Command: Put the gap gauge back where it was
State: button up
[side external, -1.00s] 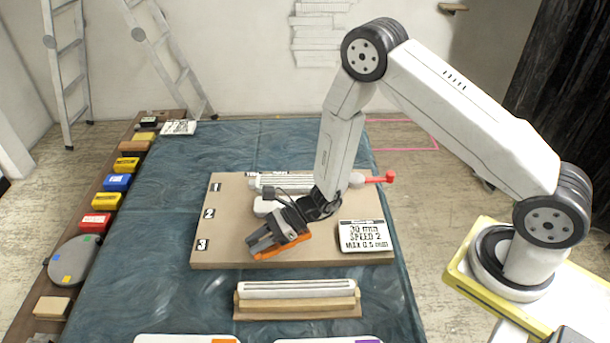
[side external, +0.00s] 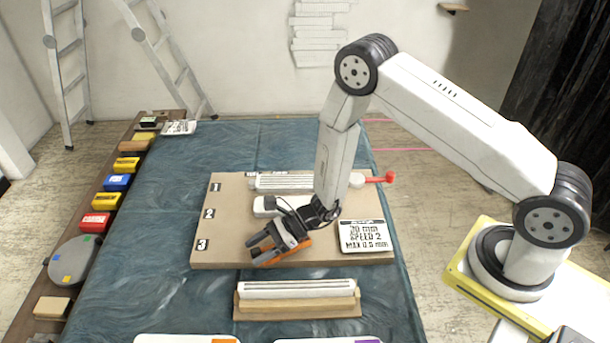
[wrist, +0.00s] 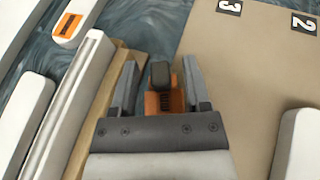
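My gripper (side external: 262,246) points down over the row marked 3 of the brown board (side external: 215,258), near its front edge. Its two fingers look spread apart. An orange piece with a dark block on it, seemingly the gap gauge (wrist: 165,102), lies between the fingers in the wrist view. In the side view, orange (side external: 268,260) shows beside and below the fingers. Whether it rests fully on the board is hidden by the gripper. In the wrist view my gripper (wrist: 160,80) has a narrow gap at the left of the orange piece.
A white device with a cable (side external: 265,205) lies by row 2. A long white tool with a red end (side external: 320,182) lies by row 1. A printed sign (side external: 365,235) is at the right. A white bar (side external: 297,289) on a wooden stand (side external: 300,312) stands in front.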

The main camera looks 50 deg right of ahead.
jog(key=shift+r, duration=0.2)
notch_tip(320, 180, up, 4)
jog(key=r, duration=0.1)
send_over(304, 240)
jog(key=shift+d+f, duration=0.1)
jog(key=shift+f, duration=0.15)
dwell(0.3)
dwell(0.5)
jog(key=s+d+r+n+g+h, duration=0.1)
jog(key=s+r+n+g+h, duration=0.5)
jog(key=s+n, duration=0.45)
jog(key=w+d+r+n+t+h, duration=0.1)
jog(key=d+r+n+t+h, duration=0.2)
jog(key=n, duration=0.9)
jog(key=shift+d+r+t+h, duration=0.3)
jog(key=shift+d+r+h, duration=1.4)
jog(key=shift+d+r, duration=0.3)
jog(key=shift+w, duration=0.1)
